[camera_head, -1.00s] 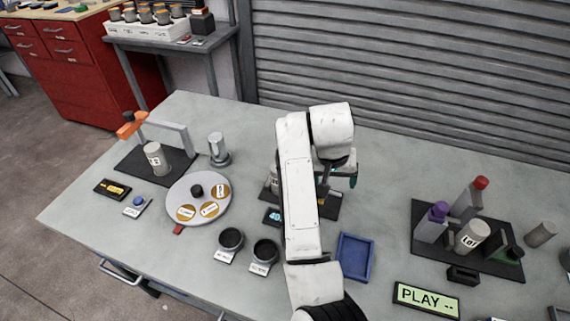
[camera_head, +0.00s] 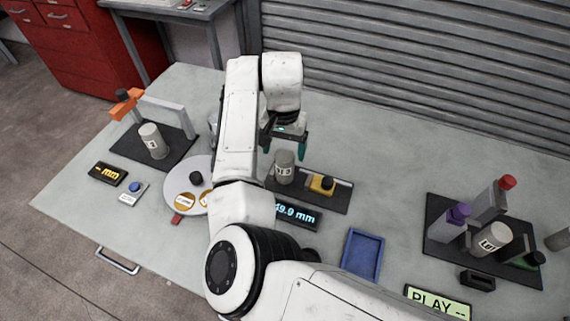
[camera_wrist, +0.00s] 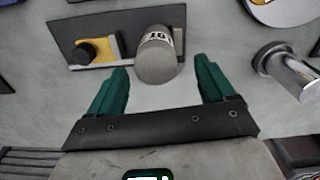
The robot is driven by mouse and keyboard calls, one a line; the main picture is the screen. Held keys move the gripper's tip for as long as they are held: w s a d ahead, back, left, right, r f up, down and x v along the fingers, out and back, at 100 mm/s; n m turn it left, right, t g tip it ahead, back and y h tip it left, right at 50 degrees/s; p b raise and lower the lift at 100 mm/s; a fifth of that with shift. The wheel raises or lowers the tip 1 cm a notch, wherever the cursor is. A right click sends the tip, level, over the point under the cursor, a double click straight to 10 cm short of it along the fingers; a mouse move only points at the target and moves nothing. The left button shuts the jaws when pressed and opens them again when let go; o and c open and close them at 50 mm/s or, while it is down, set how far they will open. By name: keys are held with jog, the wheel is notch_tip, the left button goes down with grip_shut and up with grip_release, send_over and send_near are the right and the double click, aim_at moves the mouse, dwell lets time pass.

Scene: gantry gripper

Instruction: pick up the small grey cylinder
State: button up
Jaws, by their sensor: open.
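A grey cylinder (camera_head: 284,168) with a white label stands upright on the dark plate (camera_head: 335,201) of a yellow gauge in mid-table. Other grey labelled cylinders stand on the left plate (camera_head: 153,141) and lie tilted in the right rack (camera_head: 494,238). The frames do not settle which is the small one. My gripper (camera_head: 284,149) is open and empty, its teal fingers just behind and above the mid-table cylinder. In the wrist view, this cylinder (camera_wrist: 157,66) appears in the gap between the fingertips (camera_wrist: 162,72), touching neither; its height against them is unclear.
The yellow gauge slider (camera_head: 321,185) sits just right of the cylinder, with a display (camera_head: 298,214) in front. A blue tray (camera_head: 362,254) lies front right. In the wrist view, a shiny metal post (camera_wrist: 284,72) stands right of my gripper. Bare table lies behind the plate.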

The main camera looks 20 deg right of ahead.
jog(key=shift+s+f+p, duration=0.15)
jog(key=shift+f+p, duration=0.1)
jog(key=shift+f, duration=1.15)
jog(key=shift+s+f+p, duration=0.1)
jog(key=shift+f+p, duration=0.15)
jog(key=shift+f, duration=1.1)
jog(key=c, duration=1.5)
